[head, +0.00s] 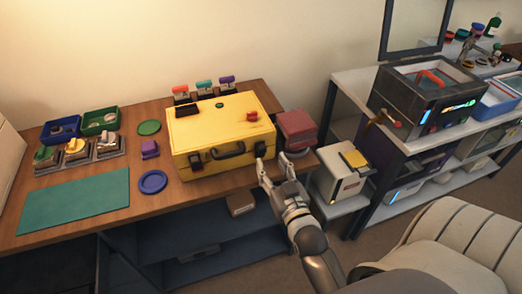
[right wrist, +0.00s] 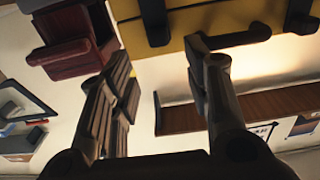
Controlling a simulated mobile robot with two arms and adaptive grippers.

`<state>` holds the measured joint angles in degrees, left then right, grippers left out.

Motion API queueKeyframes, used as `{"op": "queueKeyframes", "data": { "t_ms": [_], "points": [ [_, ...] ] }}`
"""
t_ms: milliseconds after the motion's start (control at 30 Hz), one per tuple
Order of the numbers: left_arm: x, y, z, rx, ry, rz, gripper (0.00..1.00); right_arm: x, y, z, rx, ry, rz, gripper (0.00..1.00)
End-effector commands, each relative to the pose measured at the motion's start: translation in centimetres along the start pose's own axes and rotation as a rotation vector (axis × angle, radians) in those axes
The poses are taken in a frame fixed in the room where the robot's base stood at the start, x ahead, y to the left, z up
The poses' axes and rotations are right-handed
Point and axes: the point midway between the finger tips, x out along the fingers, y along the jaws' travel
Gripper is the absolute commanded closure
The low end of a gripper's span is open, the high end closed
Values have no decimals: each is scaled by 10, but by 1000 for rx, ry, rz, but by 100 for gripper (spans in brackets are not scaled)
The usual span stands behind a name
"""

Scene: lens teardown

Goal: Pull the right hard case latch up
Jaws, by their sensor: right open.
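The yellow hard case (head: 222,125) stands closed on the wooden table. Its right latch (head: 260,148) is a dark tab on the front face, right of the black handle (head: 229,150); the left latch (head: 196,160) is on the other side. My right gripper (head: 272,164) is open just in front of the case's front right corner, close to the right latch. In the right wrist view the gripper (right wrist: 160,68) has its fingers apart and empty, with the dark right latch (right wrist: 155,20) ahead of the gap. I see no contact. My left gripper is not in view.
A red box-like object (head: 296,130) sits right of the case, close to my right gripper. A blue dish (head: 152,182), a purple item (head: 150,149) and a teal mat (head: 75,205) lie to the left. A grey-white bin (head: 340,180) stands beyond the table's right end.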

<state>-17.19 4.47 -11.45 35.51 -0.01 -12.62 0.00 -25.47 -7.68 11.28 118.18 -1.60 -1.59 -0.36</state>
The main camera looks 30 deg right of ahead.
Motion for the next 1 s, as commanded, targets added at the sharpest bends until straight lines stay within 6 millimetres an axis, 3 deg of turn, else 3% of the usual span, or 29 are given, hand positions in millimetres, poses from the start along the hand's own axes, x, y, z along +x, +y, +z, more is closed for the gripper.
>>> {"op": "queueKeyframes", "data": {
  "t_ms": [200,400,833,1000],
  "points": [
    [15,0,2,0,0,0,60,39,0,2,0,2,0,55],
    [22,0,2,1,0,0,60,62,0,2,-1,0,0,55],
    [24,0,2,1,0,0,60,71,0,1,0,-2,0,55],
    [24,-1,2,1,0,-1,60,71,0,1,0,-2,0,75]
  ]
}}
